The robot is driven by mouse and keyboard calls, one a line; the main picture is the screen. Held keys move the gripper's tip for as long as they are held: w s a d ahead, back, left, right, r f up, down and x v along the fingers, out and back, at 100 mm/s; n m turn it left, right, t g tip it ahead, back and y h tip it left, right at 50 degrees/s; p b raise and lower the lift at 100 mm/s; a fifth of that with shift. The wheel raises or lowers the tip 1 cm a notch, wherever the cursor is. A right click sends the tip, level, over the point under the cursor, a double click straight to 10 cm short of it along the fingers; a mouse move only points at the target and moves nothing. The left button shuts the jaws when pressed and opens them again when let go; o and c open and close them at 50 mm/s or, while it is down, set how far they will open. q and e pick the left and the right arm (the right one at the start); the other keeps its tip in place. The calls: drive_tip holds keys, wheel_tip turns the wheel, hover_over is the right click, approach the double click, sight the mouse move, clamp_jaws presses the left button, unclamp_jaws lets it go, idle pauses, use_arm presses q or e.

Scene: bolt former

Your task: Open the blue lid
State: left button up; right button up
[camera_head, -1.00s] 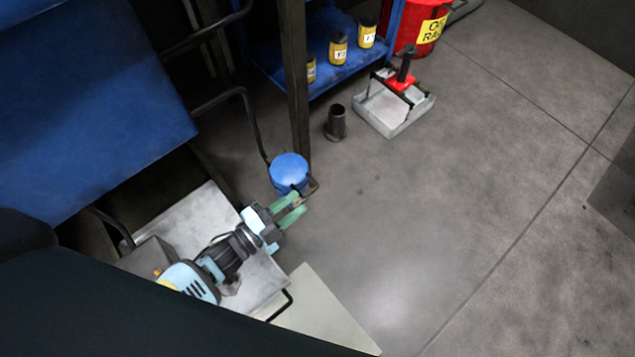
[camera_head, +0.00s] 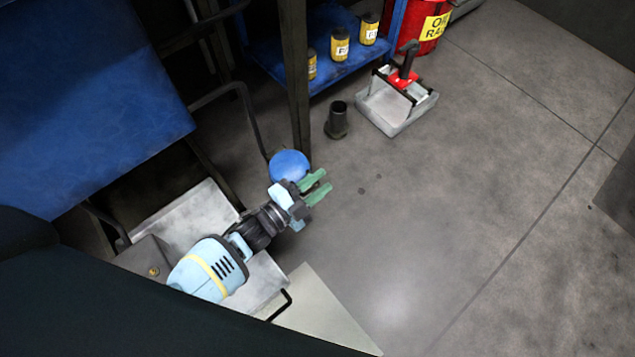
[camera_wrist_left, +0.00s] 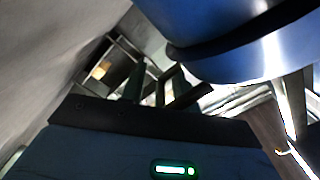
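A round blue lid (camera_head: 289,165) stands beside the dark post, left of the middle in the head view. My left gripper (camera_head: 325,182) is just right of and below it, with two green fingers apart and nothing seen between them. The gripper covers the lid's lower right side, so I cannot tell whether they touch. In the left wrist view the lid (camera_wrist_left: 240,45) looms large at the top, with a shiny lower rim. The left fingers (camera_wrist_left: 157,88) show dark and apart below and left of it. My right gripper is not in view.
A large blue panel (camera_head: 85,100) fills the left, with a black bent rail (camera_head: 247,115) beside it. A dark post (camera_head: 295,80), a dark cup (camera_head: 337,120), a grey tray (camera_head: 390,118) and a blue shelf (camera_head: 345,76) stand beyond.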

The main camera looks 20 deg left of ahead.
use_arm(q)
clamp_jaws()
drive_tip(key=shift+s, duration=0.1)
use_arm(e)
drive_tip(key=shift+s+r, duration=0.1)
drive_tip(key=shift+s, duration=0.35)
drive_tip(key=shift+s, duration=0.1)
use_arm(q)
drive_tip(key=shift+r+n+p, duration=0.15)
drive_tip(key=shift+n+p, duration=0.15)
drive_tip(key=shift+p, duration=0.1)
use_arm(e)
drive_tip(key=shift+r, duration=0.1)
